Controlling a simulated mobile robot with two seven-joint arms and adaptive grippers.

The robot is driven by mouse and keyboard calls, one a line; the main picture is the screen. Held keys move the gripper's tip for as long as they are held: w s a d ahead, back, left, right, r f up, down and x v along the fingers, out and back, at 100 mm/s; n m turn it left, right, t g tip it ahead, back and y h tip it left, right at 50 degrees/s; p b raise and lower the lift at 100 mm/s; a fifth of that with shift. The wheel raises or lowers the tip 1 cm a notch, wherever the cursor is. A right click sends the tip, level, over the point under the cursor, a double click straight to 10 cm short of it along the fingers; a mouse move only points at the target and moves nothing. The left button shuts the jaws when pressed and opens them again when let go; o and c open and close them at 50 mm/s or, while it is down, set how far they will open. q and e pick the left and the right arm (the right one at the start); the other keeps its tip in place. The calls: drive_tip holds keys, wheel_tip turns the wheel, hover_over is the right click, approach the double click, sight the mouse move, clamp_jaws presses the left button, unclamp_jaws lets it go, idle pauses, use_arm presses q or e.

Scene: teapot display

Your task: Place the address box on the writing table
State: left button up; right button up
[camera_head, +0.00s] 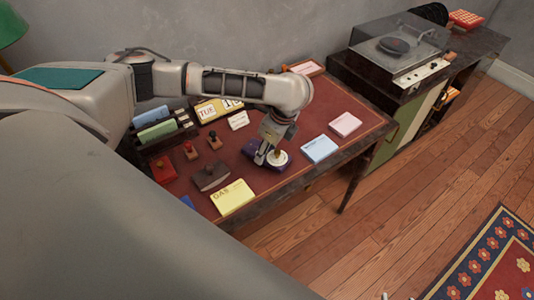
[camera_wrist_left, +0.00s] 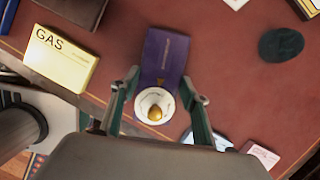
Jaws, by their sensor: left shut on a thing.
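A purple box (camera_head: 252,150), which fits the address box, is over the red top of the writing table (camera_head: 284,187), near its front edge. A round white disc with a gold knob (camera_head: 279,157) sits at its near end. In the left wrist view the purple box (camera_wrist_left: 164,55) lies between the fingertips of my left gripper (camera_wrist_left: 158,82). My left gripper (camera_head: 268,155) points down and is shut on the box's sides. I cannot tell whether the box touches the table.
A yellow GAS box (camera_head: 232,197), a brown box (camera_head: 211,176), a blue box (camera_head: 320,148) and a pink box (camera_head: 345,124) surround it on the table. Stamps (camera_head: 191,151) and a calendar (camera_head: 208,112) stand farther left. A record player (camera_head: 398,47) is on a cabinet to the right.

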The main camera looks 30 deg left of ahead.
use_arm(q)
drive_tip(key=shift+f, duration=0.7)
use_arm(e)
drive_tip(key=shift+f, duration=0.35)
drive_tip(key=shift+r, duration=0.15)
use_arm(q)
drive_tip(key=o, duration=1.2)
use_arm(e)
drive_tip(key=shift+w+r, duration=0.1)
drive_tip(key=shift+r, duration=0.1)
drive_tip(key=shift+f, duration=0.1)
use_arm(q)
drive_tip(key=p+v, duration=0.3)
drive_tip(key=v, duration=0.9)
drive_tip(key=shift+r+p, duration=0.1)
drive_tip(key=shift+p, duration=0.25)
use_arm(e)
wheel_tip(320, 180, up, 4)
drive_tip(key=shift+w+f, duration=0.1)
